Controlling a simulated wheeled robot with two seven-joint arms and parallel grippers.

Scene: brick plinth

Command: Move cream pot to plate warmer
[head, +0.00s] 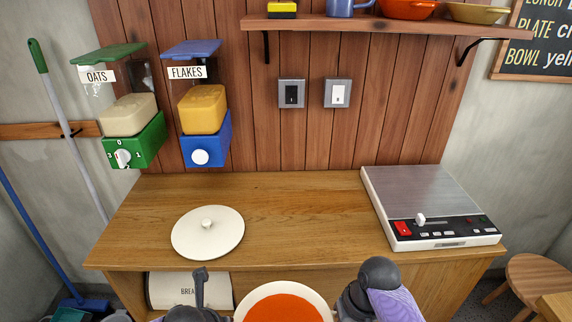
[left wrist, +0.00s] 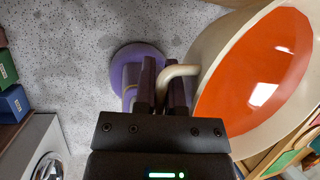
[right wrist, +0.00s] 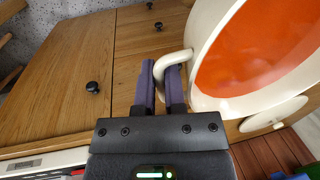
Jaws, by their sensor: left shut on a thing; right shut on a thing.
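The cream pot (head: 242,302) is at the bottom edge of the head view, in front of the counter, filled with something orange-red; its lower part is cut off. My left gripper (left wrist: 163,92) is shut on one loop handle of the pot in the left wrist view. My right gripper (right wrist: 160,85) is shut on the opposite handle in the right wrist view. The pot looks about level. The plate warmer (head: 415,190), a flat box with a metal top, a red switch and a slider on its front panel, stands at the counter's right end. Its top is bare.
A cream lid (head: 208,232) lies on the wooden counter (head: 300,215) at the left. The counter's middle is clear. Oats (head: 128,115) and flakes (head: 203,110) dispensers hang on the wall. A shelf (head: 385,25) with dishes is above. A stool (head: 540,270) stands at right.

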